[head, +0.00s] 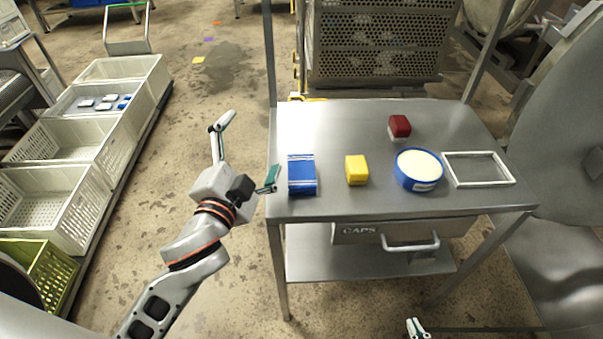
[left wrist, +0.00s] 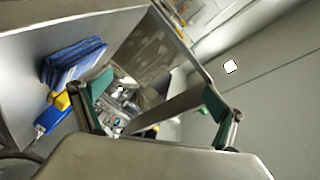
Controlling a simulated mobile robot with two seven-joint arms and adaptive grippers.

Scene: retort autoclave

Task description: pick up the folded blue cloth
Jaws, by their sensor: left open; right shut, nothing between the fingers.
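The folded blue cloth (head: 302,180) lies near the left edge of the steel table (head: 330,125), a thick block with white stripes along its far edge. It also shows in the left wrist view (left wrist: 76,62), left of the fingers. My left gripper (head: 246,152) is open and empty just left of the table. One finger is close to the cloth's left side; I cannot tell whether they touch. The fingers also show in the left wrist view (left wrist: 155,96), with no cloth between them. My right gripper (head: 416,327) is shut and empty at the bottom edge, mostly out of frame.
Right of the cloth stand a yellow block (head: 357,170), a red-and-white block (head: 400,127), a blue round tub (head: 419,184) and a white frame (head: 480,183). A "CAPS" drawer (head: 357,233) hangs beneath. Table posts rise at the back corners. White crates (head: 103,135) line the left.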

